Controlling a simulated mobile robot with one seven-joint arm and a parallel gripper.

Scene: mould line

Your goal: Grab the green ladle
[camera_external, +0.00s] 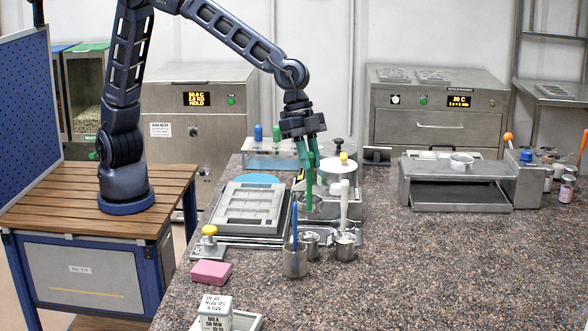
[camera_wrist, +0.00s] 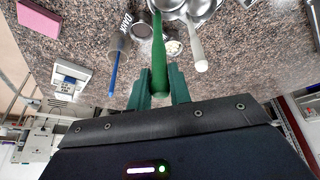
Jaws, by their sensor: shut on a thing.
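My gripper (camera_external: 308,158) has green fingers and points down over the stone worktop. It is shut on the upper handle of the green ladle (camera_external: 308,190). In the wrist view the green ladle (camera_wrist: 159,50) runs between the two fingertips (camera_wrist: 161,88), its handle end close to the palm. The handle stands about upright in the external view. The ladle's bowl is near small steel cups at the top edge of the wrist view, and I cannot tell whether it rests in one or hangs clear.
A white-handled tool (camera_external: 345,205) and a blue-handled tool (camera_external: 295,228) stand upright in steel cups close by. A grey mould tray (camera_external: 262,207) lies to the left, with a pink block (camera_external: 211,273) in front. The worktop (camera_external: 460,270) is clear at front right.

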